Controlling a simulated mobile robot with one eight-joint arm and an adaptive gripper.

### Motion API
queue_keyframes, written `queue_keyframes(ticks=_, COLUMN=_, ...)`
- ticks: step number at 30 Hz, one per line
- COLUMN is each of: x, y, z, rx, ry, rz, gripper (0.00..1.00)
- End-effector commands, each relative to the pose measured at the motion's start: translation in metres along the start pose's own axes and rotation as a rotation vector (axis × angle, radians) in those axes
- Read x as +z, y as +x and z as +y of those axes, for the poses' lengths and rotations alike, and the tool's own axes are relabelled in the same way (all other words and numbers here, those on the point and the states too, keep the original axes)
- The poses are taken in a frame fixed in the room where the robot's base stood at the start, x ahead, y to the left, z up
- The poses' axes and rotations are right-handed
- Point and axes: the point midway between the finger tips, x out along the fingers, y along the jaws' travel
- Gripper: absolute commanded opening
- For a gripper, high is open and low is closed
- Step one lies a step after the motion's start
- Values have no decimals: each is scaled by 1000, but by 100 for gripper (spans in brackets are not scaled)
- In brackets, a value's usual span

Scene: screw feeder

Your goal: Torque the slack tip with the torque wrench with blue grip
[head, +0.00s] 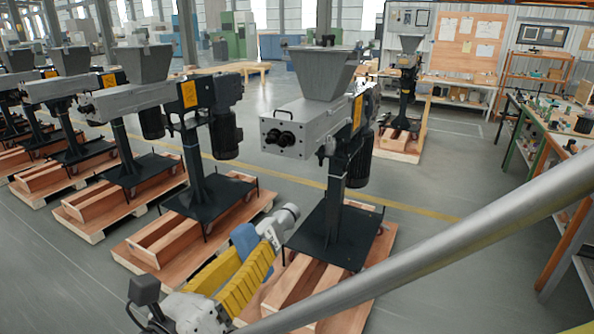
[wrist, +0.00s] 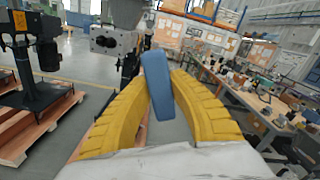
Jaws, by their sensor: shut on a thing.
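My gripper (head: 262,258) has yellow ribbed fingers, also seen in the wrist view (wrist: 156,82). They are closed on the blue grip (head: 243,240) of the torque wrench, which stands tilted between the fingertips in the wrist view (wrist: 158,85). A grey rounded part (head: 287,217) shows just beyond the grip; I cannot tell whether it belongs to the wrench. The nearest screw feeder (head: 310,118) has two dark screw tips (head: 280,138) on its front plate, up and right of my gripper. They also show in the wrist view (wrist: 105,42). I cannot tell which tip is slack.
More feeders (head: 135,95) stand on wooden pallets to the left. A pallet (head: 375,255) and black base plate (head: 335,232) lie beneath the nearest feeder. A cluttered workbench (head: 555,120) is at right. A thick grey tube (head: 430,262) crosses the head view. Floor is open at centre right.

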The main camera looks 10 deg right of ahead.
Motion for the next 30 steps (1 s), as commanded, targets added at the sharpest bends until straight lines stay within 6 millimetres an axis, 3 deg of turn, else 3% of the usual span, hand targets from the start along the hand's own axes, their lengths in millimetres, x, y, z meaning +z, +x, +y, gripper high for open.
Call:
queue_keyframes(ticks=14, x=11, y=-33, z=-35, rx=-3, ry=0, rz=0, gripper=0)
queue_keyframes(ticks=30, x=10, y=-35, z=-37, rx=-4, ry=0, rz=1, gripper=0)
